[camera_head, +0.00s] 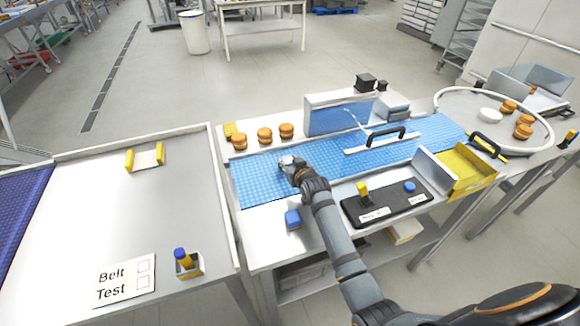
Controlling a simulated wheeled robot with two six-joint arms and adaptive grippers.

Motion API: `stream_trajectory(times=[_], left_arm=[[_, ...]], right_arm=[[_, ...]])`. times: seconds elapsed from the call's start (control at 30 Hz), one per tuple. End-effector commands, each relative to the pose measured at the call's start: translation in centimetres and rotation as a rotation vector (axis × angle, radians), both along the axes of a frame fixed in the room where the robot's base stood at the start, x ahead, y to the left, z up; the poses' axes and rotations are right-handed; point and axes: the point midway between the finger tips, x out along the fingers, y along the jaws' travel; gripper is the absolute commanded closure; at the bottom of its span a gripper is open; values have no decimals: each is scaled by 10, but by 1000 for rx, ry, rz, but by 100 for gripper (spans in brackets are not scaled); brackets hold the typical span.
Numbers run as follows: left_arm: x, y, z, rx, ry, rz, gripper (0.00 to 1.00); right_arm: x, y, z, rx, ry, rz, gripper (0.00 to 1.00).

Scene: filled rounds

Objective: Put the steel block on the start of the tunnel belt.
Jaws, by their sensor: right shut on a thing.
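The blue belt (262,182) runs across the middle table from its left end toward the right. A grey box-like housing with a blue front (341,117) stands at the belt's back edge. My right gripper (284,161) is over the left part of the belt, pointing away from me. It is shut on a small silvery thing, which looks like the steel block, mostly hidden by the fingers. I cannot tell whether the block touches the belt. My left gripper is not in view.
Several buns (265,135) sit behind the belt's left end. A black control panel (387,203) and a yellow tray (468,168) lie right of my arm. A black-handled bar (385,138) crosses the belt. The left table is mostly clear.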

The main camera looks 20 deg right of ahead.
Motion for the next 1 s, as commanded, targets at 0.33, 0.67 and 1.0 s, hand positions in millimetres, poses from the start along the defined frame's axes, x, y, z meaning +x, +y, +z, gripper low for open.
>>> stream_trajectory(times=[0.33,0.67,1.0], left_arm=[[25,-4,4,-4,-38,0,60],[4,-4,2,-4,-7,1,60],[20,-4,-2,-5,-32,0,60]], right_arm=[[-1,0,-1,0,7,0,38],[-5,0,0,0,7,0,38],[-71,-2,26,0,6,0,38]])
